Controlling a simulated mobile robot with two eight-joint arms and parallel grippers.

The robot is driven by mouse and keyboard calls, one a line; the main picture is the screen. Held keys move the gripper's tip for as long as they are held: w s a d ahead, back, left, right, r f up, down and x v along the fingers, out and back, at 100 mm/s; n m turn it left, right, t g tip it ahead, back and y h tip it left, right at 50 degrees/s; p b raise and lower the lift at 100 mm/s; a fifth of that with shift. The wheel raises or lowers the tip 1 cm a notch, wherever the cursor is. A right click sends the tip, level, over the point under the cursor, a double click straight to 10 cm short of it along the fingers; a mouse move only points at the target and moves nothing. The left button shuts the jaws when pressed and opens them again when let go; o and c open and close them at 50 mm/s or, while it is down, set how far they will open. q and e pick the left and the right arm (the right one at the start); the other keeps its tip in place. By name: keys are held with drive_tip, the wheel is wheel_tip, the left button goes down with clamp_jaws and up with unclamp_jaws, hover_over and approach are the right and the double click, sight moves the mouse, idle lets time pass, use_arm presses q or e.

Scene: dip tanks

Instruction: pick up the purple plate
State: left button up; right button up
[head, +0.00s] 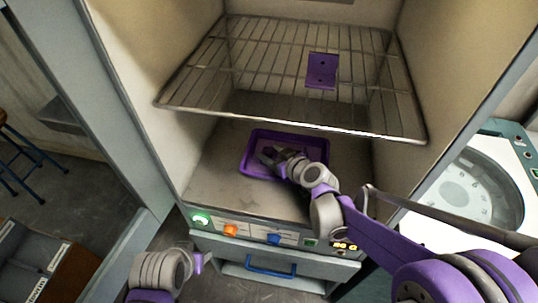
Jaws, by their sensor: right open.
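A small purple plate (322,70) with dark holes is on the wire rack (203,100) inside the cabinet, right of the rack's middle. My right gripper (268,156) is lower down, below the rack and apart from the plate. It is open, over a purple tray (247,163) on the cabinet floor. The gripper and wrist hide part of the tray; I cannot tell whether they touch it. My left gripper (198,262) is at the lower left, outside the cabinet, and its jaws are too small to read.
The rack's front edge lies between my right gripper and the plate. Cabinet walls (155,75) close in both sides. Below are a control panel with a green button (201,219) and a drawer with a blue handle (271,272). A round-topped machine (463,187) stands right, a stool (20,155) left.

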clamp_jaws()
drive_tip(key=shift+r, duration=0.1)
idle(0.3)
